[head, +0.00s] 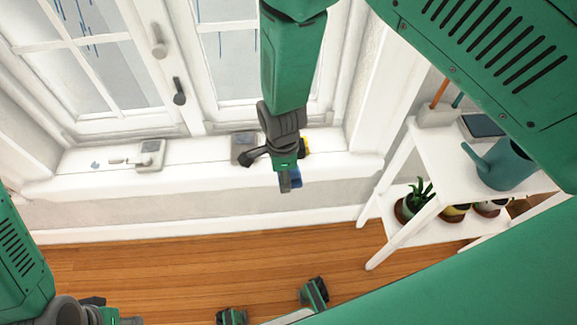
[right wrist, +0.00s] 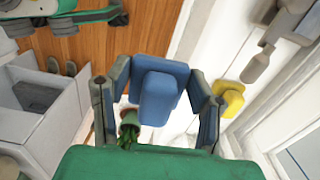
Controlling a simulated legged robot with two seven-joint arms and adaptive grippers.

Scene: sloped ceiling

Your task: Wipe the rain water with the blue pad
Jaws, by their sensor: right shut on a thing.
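The blue pad (head: 293,181) is held in my right gripper (head: 288,172), in front of the white windowsill's edge. In the right wrist view, the blue pad (right wrist: 160,90) is between the two dark fingers of my right gripper (right wrist: 160,84). A small bluish patch of water (head: 95,165) lies on the windowsill (head: 200,174) at its left part. Blue rain streaks (head: 88,45) run down the window panes. My left gripper (head: 108,316) is at the bottom left, partly cut off by the frame edge, far from the sill.
A yellow object (right wrist: 230,98) is beside the right gripper. A white shelf (head: 432,160) at right carries a watering can (head: 502,164) and potted plants (head: 415,202). Wooden floor (head: 180,265) lies below the sill.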

